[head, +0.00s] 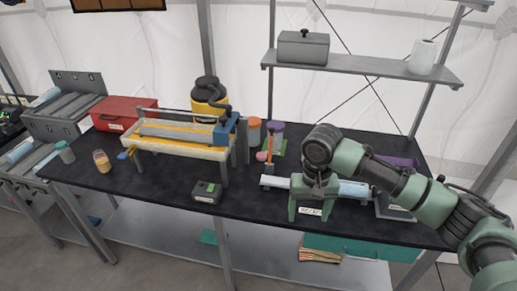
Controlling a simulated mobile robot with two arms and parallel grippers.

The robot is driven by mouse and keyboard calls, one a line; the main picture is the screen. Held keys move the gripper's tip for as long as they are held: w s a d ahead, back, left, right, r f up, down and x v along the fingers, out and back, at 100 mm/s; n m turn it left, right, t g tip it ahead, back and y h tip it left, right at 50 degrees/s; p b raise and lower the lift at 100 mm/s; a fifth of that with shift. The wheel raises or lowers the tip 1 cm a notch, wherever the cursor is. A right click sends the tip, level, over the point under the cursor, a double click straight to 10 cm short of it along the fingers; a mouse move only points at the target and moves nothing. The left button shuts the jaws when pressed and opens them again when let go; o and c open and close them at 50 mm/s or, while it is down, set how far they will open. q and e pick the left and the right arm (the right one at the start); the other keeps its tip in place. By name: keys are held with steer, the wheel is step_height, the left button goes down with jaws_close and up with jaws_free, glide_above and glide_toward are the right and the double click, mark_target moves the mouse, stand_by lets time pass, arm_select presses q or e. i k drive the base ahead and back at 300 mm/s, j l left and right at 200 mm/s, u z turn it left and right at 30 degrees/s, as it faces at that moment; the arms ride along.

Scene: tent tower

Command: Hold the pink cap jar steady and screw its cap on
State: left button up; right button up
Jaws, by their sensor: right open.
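My right gripper (311,217) is open and empty, pointing down over the front right of the bench, far from that jar. It covers part of a white and blue long item (352,189). My left gripper is out of view.
A jar with a greenish cap (65,152) stands at the left edge. An orange-capped container (254,130) and a purple-capped one (275,131) stand behind. A yellow-and-white machine (180,145) fills the middle. A small dark box (207,192) sits in front.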

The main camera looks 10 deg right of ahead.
mark_target(101, 160)
steer(key=i, duration=1.65)
